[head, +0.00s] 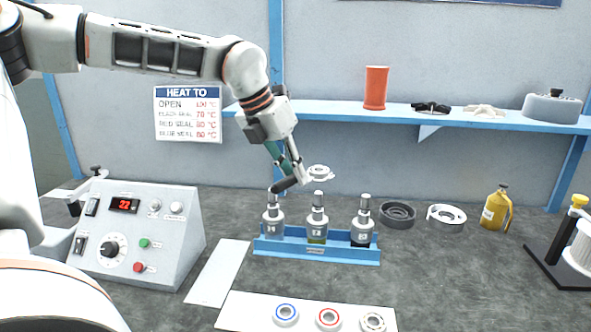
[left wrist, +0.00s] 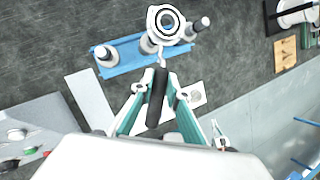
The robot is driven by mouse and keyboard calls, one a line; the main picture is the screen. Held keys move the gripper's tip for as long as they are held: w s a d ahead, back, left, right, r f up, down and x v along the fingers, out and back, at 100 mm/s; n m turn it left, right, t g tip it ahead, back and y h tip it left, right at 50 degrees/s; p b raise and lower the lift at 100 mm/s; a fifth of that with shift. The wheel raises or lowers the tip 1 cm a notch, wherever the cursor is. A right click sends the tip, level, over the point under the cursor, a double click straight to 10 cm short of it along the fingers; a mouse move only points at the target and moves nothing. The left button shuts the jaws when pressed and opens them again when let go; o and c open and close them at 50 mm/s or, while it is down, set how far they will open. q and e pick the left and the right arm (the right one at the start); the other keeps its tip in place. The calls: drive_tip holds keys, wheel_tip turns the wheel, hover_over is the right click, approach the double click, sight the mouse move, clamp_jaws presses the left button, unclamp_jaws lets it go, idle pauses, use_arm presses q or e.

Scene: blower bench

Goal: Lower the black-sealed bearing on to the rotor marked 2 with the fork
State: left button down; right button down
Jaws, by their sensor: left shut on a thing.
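My left gripper (head: 290,178) is shut on the black handle of the fork (head: 285,185); the handle also shows between the fingers in the left wrist view (left wrist: 157,97). The black-sealed bearing (head: 320,171) rides on the fork's light end; its dark ring shows in the left wrist view (left wrist: 167,22). In the head view it hangs above the middle rotor (head: 317,222), apart from its shaft top. A left rotor (head: 273,218) and a right rotor (head: 362,225) stand upright beside it. The rotor labels are too small to read surely. My right gripper is out of view.
The rotors stand in a blue rack (head: 315,252). A white mat (head: 240,318) in front bears blue-ringed, red-ringed and open bearings. A heater box (head: 130,235) showing 22 stands left. A yellow bottle (head: 495,209) and two round parts are at right, below a blue shelf (head: 450,117).

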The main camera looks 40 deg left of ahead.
use_arm(q)
drive_tip(key=shift+f, duration=0.6)
drive_tip(key=shift+f+b, duration=0.5)
drive_tip(key=shift+f, duration=0.55)
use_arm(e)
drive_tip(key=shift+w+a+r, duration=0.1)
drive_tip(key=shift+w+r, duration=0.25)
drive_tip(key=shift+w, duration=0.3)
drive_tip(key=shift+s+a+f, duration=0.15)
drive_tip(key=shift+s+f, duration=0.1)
use_arm(q)
drive_tip(key=shift+d+b, duration=0.15)
drive_tip(key=shift+b, duration=0.2)
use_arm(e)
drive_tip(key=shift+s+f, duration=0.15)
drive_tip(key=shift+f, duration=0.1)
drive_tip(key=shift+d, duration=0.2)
use_arm(q)
drive_tip(key=shift+f, duration=0.1)
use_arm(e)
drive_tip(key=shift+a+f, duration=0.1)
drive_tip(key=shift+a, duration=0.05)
use_arm(q)
drive_tip(key=shift+f, duration=0.55)
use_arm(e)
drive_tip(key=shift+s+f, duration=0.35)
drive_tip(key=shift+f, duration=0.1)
